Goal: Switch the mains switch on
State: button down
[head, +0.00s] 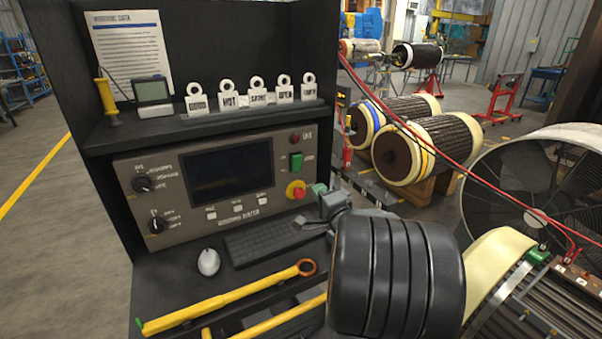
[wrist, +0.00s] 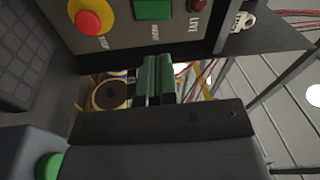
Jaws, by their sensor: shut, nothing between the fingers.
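The mains switch (head: 296,161) is a green rocker on the right of the grey tester panel. It also shows at the top of the wrist view (wrist: 153,9), cut by the picture edge. Whether it is tipped on or off is hard to tell. The live lamp (head: 295,138) above it is dull red; part of it shows in the wrist view (wrist: 199,5). My gripper (head: 320,189) is at the panel's lower right, below and right of the switch. In the wrist view its green fingers (wrist: 153,80) are together and empty, apart from the switch.
A red and yellow stop button (head: 295,190) sits just below the switch. The tester screen (head: 230,172) is dark. A keyboard (head: 262,240), mouse (head: 208,262) and yellow-handled probes (head: 220,300) lie on the desk. A shelf (head: 210,122) with tags overhangs the panel. Red cables hang to the right.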

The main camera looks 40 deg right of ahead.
aim_at(298, 158)
jog(key=shift+s+d+f+m+t+y, duration=0.15)
jog(key=shift+s+d+m+t+y, duration=0.2)
jog(key=shift+s+m+t+y, duration=0.25)
jog(key=x, duration=1.4)
jog(key=shift+r+p, duration=0.35)
jog(key=shift+p, duration=0.7)
jog(key=shift+g+p, duration=0.35)
jog(key=shift+g, duration=0.05)
